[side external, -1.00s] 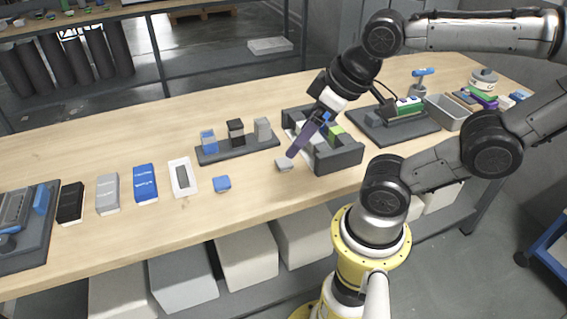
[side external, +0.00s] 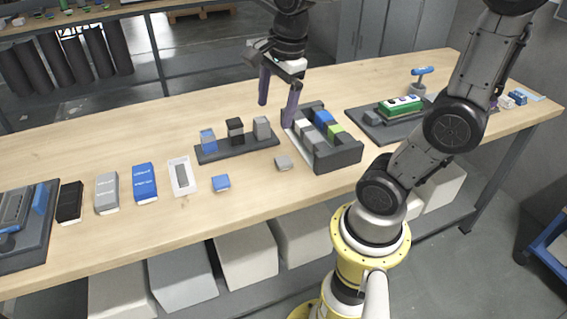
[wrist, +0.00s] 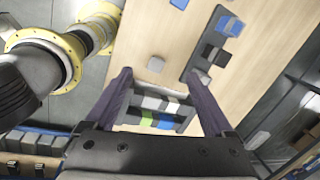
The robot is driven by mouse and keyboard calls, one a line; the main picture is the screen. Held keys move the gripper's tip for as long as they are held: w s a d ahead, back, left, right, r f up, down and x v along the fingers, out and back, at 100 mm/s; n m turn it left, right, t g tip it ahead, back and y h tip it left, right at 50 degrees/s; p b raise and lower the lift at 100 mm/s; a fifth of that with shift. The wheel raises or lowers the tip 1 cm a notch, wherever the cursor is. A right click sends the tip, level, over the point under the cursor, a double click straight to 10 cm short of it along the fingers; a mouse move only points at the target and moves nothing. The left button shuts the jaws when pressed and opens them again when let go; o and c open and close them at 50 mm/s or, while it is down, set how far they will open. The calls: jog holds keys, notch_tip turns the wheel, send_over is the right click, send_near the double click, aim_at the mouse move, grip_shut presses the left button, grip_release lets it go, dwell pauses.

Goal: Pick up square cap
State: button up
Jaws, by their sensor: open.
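My gripper (side external: 276,112) points down with its two purple fingers wide apart and nothing between them. It hangs above the table, by the back left of a dark tray (side external: 340,160) holding grey, white, blue and green blocks. A small grey square piece (side external: 283,163) lies flat on the table left of the tray; it also shows in the wrist view (wrist: 156,64). A small blue square piece (side external: 221,184) lies further left. I cannot tell which piece is the square cap. In the wrist view the tray's blocks appear between the fingers (wrist: 160,78).
A dark rack (side external: 238,150) with upright blue-topped, black and grey blocks stands left of the tray, near the fingers. Boxes, including a blue box (side external: 145,183), lie further left. A dark board (side external: 385,132) with a green item stands right. The table front is mostly clear.

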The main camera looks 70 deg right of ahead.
jog(key=w+d+f+m+g, duration=0.1)
jog(key=d+f+m+g, duration=0.1)
jog(key=d+f+m, duration=0.4)
jog(key=n, duration=0.2)
send_over(283, 160)
jog(key=shift+y, duration=0.3)
notch_tip(283, 160, down, 8)
jog(key=shift+w+r, duration=0.1)
jog(key=shift+w, duration=0.05)
jog(key=shift+s+f, duration=0.15)
jog(key=shift+f, duration=1.15)
jog(key=shift+s+f, duration=0.1)
jog(key=shift+f, duration=1.2)
grip_shut()
jog(key=shift+r, duration=0.15)
